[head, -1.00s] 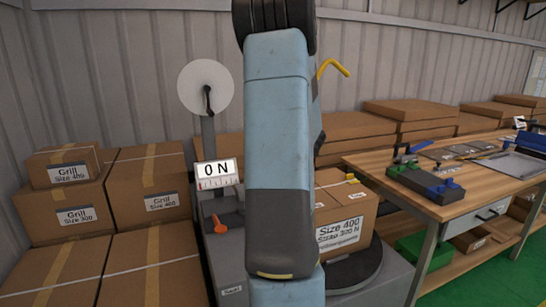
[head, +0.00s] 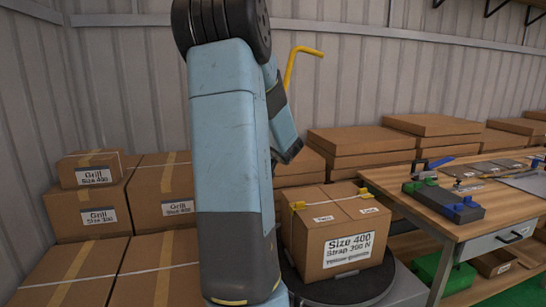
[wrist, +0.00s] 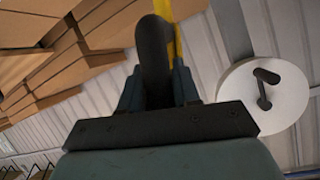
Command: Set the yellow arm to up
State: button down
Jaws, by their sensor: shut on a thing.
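The yellow arm (head: 291,68) is a thin bent rod that rises behind my arm in the head view, with its top bend pointing right and nearly level. In the wrist view a yellow strip of it (wrist: 176,35) runs behind a dark, round-ended piece, which looks like its handle. My gripper (wrist: 155,85) is shut around this dark piece. The fingertips and the exact contact are partly hidden by it. In the head view my own arm covers the gripper and the yellow arm's lower part.
A strapped carton (head: 340,240) stands on a dark turntable (head: 345,288) at lower middle. A wooden workbench (head: 460,225) is on the right. Stacked cartons (head: 75,215) fill the left. A white disc with a black handle (wrist: 285,110) shows in the wrist view.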

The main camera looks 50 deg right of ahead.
jog(key=shift+a+f, duration=0.15)
jog(key=shift+f, duration=0.2)
jog(key=c, duration=1.1)
grip_release()
jog(key=shift+o, duration=1)
jog(key=shift+r, duration=0.15)
jog(key=shift+r, duration=0.1)
jog(key=v, duration=1.3)
jog(key=shift+s, duration=0.25)
jog(key=shift+a, duration=0.1)
